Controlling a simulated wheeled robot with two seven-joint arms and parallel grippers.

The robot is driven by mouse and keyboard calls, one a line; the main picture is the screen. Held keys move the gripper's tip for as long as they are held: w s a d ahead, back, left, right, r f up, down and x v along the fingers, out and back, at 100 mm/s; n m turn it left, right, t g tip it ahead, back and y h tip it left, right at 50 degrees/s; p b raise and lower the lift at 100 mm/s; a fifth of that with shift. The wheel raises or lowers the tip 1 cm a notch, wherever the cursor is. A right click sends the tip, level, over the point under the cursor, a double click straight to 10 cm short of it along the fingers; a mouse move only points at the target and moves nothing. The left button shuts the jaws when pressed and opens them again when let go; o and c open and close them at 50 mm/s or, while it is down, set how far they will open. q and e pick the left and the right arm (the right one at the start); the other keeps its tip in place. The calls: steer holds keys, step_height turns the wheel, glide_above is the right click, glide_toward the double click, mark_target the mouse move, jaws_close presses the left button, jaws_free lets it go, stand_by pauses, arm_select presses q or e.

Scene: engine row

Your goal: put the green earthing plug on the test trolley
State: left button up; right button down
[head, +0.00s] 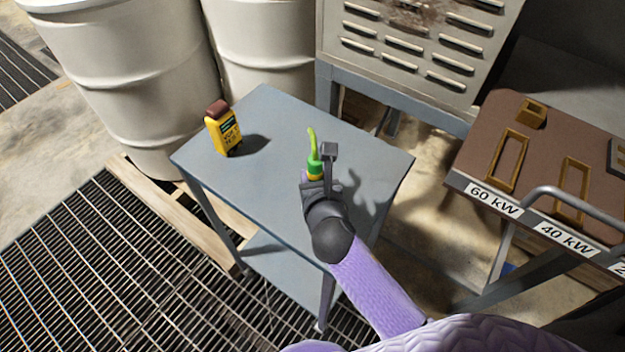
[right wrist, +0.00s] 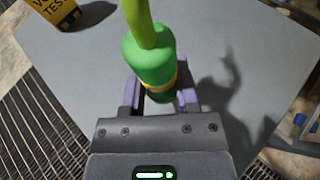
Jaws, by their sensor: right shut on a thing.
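The green earthing plug (head: 315,160) has a green body, a yellow band and a lighter green tail that points up. My right gripper (head: 318,180) is shut on it around the lower part, as the right wrist view shows, with the plug (right wrist: 150,58) upright between the jaws (right wrist: 158,92). The plug is over the grey-blue test trolley (head: 270,120), right of its middle. Its shadow falls apart from it on the top, so it looks held above the surface. Its lower end is hidden by the gripper. My left gripper is not in view.
A yellow tester (head: 224,132) with a brown top stands at the trolley's left; it also shows in the right wrist view (right wrist: 58,12). White drums (head: 130,70) and a louvred cabinet (head: 410,45) stand behind. A brown-topped bench (head: 540,130) with kW labels is right. The trolley's middle is clear.

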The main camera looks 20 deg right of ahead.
steer(key=shift+c, duration=1.8)
jaws_free()
steer(key=shift+f, duration=0.1)
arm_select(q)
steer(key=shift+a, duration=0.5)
arm_select(e)
steer(key=shift+s+r+p, duration=0.25)
steer(key=shift+r+p, duration=0.1)
steer(key=shift+p, duration=0.05)
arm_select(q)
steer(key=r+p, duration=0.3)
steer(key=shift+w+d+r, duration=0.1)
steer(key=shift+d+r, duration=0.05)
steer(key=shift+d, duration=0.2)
arm_select(e)
steer(key=v, duration=1.1)
steer(key=shift+s, duration=0.2)
